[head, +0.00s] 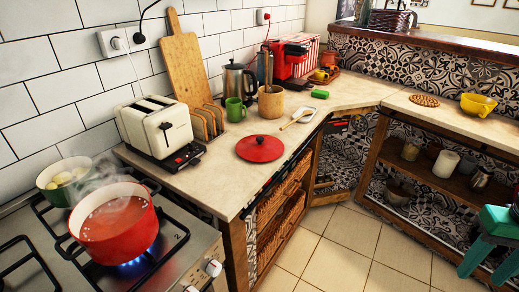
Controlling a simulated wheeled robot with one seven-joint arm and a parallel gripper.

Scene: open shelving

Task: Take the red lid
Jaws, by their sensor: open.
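The red lid (260,148) lies flat on the beige countertop (222,180), near its front edge and to the right of the toaster. It is round, with a small dark knob on top. My gripper (482,276) is at the far right edge of the head view, partly cut off. Its two teal fingers are apart and empty, pointing down and left. It is well to the right of the lid, in front of the right-hand shelving, touching nothing that I can see.
A steaming red pot (112,222) sits over a lit blue flame on the stove, left of the lid. Tiled floor (335,262) is open in front.

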